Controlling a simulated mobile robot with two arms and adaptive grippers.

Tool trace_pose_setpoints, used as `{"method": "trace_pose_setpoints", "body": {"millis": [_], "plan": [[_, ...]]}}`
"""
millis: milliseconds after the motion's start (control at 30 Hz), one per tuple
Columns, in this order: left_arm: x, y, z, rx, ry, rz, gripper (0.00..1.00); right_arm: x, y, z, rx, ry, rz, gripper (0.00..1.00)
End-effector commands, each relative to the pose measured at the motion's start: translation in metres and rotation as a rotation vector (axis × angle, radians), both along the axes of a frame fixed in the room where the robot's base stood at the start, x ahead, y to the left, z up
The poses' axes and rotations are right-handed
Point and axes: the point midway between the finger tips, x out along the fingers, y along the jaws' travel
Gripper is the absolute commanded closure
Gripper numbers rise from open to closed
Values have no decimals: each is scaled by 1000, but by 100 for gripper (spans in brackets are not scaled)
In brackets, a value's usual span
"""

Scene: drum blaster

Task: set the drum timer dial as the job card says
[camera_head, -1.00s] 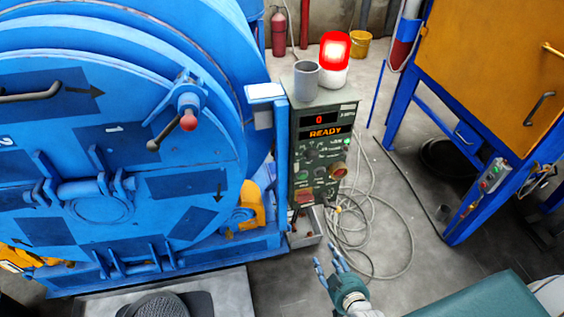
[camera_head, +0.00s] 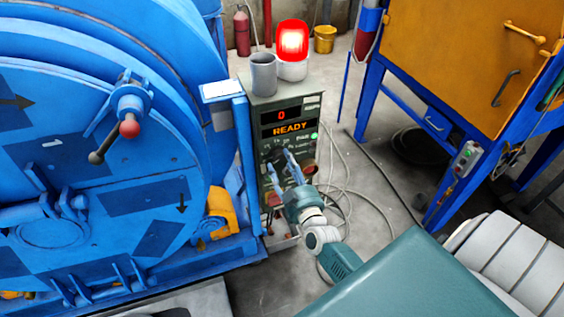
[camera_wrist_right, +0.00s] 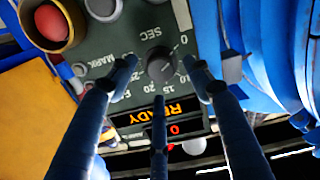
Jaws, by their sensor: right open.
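The drum timer dial (camera_wrist_right: 160,66) is a dark round knob on a grey-green control box (camera_head: 289,104). In the wrist view the panel appears upside down, with SEC and a printed number scale around the dial. The direction of its pointer is not clear. My right gripper (camera_head: 281,165) is open in front of the panel. In the wrist view its fingers (camera_wrist_right: 160,88) spread around the dial's area, with no clear contact. In the head view the fingers hide the dial. The display (camera_head: 288,122) reads 0 and READY. No readable job card shows. My left gripper is not in view.
A red button in a yellow collar (camera_wrist_right: 48,22) sits on the same panel. A grey cup (camera_head: 263,74) and a lit red beacon (camera_head: 292,42) stand on the box. The large blue drum (camera_head: 90,130) is at left. Cables (camera_head: 370,205) lie on the floor at right.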

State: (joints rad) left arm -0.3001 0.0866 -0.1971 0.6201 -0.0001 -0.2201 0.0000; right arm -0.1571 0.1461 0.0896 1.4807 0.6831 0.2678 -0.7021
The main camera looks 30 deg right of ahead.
Motion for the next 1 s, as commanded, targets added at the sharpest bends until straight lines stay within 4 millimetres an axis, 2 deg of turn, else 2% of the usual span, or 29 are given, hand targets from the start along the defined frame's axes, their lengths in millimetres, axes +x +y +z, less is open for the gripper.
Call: {"method": "trace_pose_setpoints", "body": {"millis": [133, 433, 467, 667, 700, 1000], "plan": [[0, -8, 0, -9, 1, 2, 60, 12, -3, 0, -1, 0, 1, 50], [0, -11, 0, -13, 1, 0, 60, 14, -3, 0, 0, 1, 1, 50], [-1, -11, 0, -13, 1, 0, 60, 14, -3, 0, 0, 1, 1, 52], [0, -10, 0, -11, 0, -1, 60, 14, -3, 0, 0, 0, 1, 92], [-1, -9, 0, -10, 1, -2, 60, 14, -3, 0, 0, 0, 1, 94], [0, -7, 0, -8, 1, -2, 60, 15, -3, 1, 10, -3, 1, 95]]}}
